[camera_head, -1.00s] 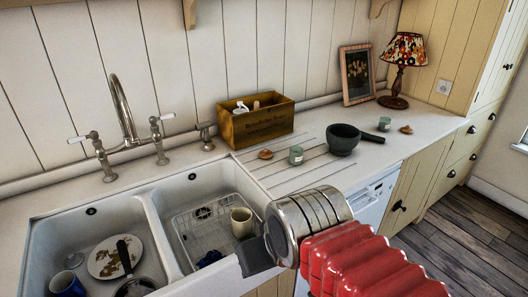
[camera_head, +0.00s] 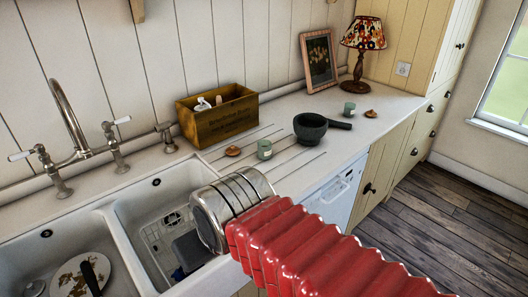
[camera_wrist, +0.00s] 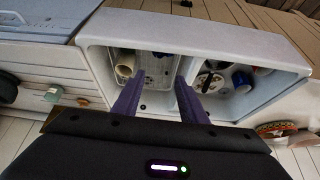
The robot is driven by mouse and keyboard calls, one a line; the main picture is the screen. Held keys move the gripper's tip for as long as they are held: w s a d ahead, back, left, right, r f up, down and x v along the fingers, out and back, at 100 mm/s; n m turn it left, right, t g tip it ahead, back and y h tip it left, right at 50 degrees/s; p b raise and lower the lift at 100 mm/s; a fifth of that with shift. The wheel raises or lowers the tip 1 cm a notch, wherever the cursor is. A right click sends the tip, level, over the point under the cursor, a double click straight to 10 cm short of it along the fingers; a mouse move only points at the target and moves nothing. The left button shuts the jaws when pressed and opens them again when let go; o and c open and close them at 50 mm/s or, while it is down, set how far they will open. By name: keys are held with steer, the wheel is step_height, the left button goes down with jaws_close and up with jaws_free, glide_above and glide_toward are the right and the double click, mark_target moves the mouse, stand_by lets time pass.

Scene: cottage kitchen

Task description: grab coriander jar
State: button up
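Two small green jars with pale labels stand without lids on the white counter. The nearer jar (camera_head: 264,149) is on the drainboard grooves, left of the dark mortar. The farther jar (camera_head: 349,110) is behind the mortar to the right. I cannot read either label, so I cannot tell which holds coriander. One jar (camera_wrist: 52,94) also shows at the left of the wrist view. My gripper (camera_wrist: 159,80) has its two purple fingers apart with nothing between them, over the sinks. In the head view, my arm mostly hides it.
Wooden lids (camera_head: 233,151) (camera_head: 370,113) lie by the jars. A mortar (camera_head: 310,128) with its pestle (camera_head: 339,124) stands between them. Behind are a wooden box (camera_head: 222,117), a picture frame (camera_head: 320,58) and a lamp (camera_head: 362,38). A cup (camera_wrist: 125,65) stands in one sink.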

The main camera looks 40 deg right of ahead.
steer(key=o, duration=0.6)
steer(key=w+d+m+t+h, duration=0.1)
steer(key=w+d+m+h, duration=0.1)
steer(key=w+d, duration=0.8)
steer(key=shift+w+d+r+t+h, duration=0.2)
steer(key=shift+d+r+t+h, duration=0.2)
steer(key=shift+h, duration=0.1)
steer(key=w+d+m+t+h, duration=0.1)
steer(key=w+d+t+h, duration=0.1)
steer(key=w+d, duration=0.8)
steer(key=t+y, duration=0.1)
steer(key=t, duration=0.2)
glide_toward(268, 152)
steer(key=shift+s+a+r, duration=0.25)
steer(key=shift+s+a, duration=0.1)
steer(key=shift+s, duration=0.3)
steer(key=shift+s+d+f, duration=0.15)
steer(key=shift+d+f, duration=0.15)
steer(key=shift+f, duration=0.05)
steer(key=shift+t, duration=0.3)
steer(key=x, duration=0.8)
steer(key=shift+w+f, duration=0.15)
steer(key=shift+w, duration=0.1)
steer(key=shift+w, duration=0.2)
